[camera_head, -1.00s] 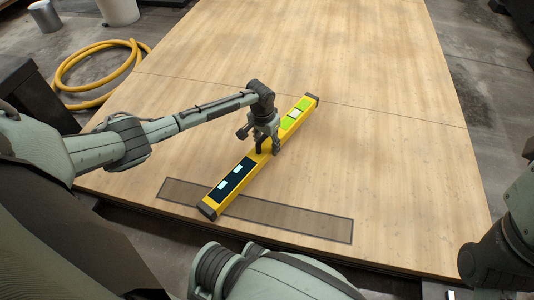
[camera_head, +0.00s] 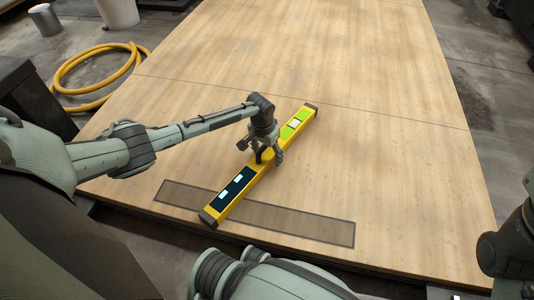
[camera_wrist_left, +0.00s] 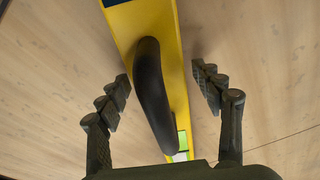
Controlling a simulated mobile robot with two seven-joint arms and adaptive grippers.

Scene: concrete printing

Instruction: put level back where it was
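The level (camera_head: 240,184) is a long yellow bar with black ends, a dark panel with lit displays and a green vial section. It lies diagonally on the plywood, its near end crossing a dark outlined strip (camera_head: 290,219). In the left wrist view the yellow level (camera_wrist_left: 182,65) has a black arched handle (camera_wrist_left: 152,95). My left gripper (camera_head: 267,157) is over the middle of the level. Its fingers (camera_wrist_left: 166,92) are spread on both sides of the level, apart from the handle. My right gripper is out of view.
A large plywood board (camera_head: 380,110) fills the middle and is mostly clear. A coiled yellow hose (camera_head: 68,62) lies on the concrete at the left. A white bucket (camera_head: 119,12) and a grey can (camera_head: 46,20) stand at the back left.

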